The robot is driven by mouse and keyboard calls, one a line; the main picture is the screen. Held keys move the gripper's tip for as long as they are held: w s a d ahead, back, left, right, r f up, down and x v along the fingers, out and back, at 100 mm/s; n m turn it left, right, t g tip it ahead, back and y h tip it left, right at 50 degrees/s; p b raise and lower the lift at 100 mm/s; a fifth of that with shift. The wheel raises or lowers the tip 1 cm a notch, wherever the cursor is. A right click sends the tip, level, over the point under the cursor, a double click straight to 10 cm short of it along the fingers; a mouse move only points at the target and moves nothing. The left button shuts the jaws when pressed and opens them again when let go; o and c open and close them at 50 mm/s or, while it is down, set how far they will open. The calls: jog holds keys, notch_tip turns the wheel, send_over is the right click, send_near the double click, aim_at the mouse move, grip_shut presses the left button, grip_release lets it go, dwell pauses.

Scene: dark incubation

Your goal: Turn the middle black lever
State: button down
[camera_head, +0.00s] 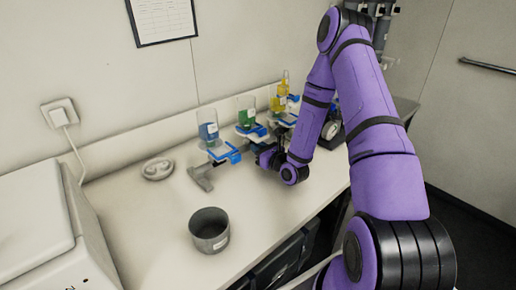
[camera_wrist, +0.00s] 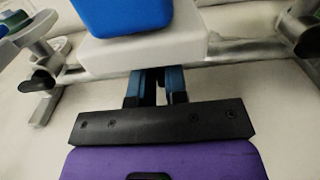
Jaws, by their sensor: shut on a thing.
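A metal stand (camera_head: 201,177) on the bench carries glass vessels with blue (camera_head: 208,131), green (camera_head: 246,119) and yellow (camera_head: 279,103) contents, with blue and white parts below them. My gripper (camera_head: 264,157) is low in front of the stand, near the green vessel. In the wrist view my gripper's fingers (camera_wrist: 157,76) reach under a white block (camera_wrist: 145,48) with a blue part above it. They are shut on a dark piece, taken as the middle black lever, mostly hidden between them. Other black levers show at left (camera_wrist: 38,82) and right (camera_wrist: 311,42), apart from my fingers.
A grey metal pot (camera_head: 209,232) stands on the bench in front. A small pale dish (camera_head: 157,169) lies near the wall. A white machine (camera_head: 45,235) is at the left. A dial device (camera_head: 331,130) sits behind my arm. The bench between pot and stand is clear.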

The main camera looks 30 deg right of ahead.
jog(key=shift+f, duration=0.1)
dwell(0.3)
jog(key=c, duration=1.1)
grip_release()
jog(key=shift+c, duration=0.2)
jog(key=s, duration=0.3)
jog(key=s+d, duration=0.1)
jog(key=s, duration=0.3)
jog(key=s+d, duration=0.1)
jog(key=s, duration=0.2)
jog(key=shift+s, duration=0.35)
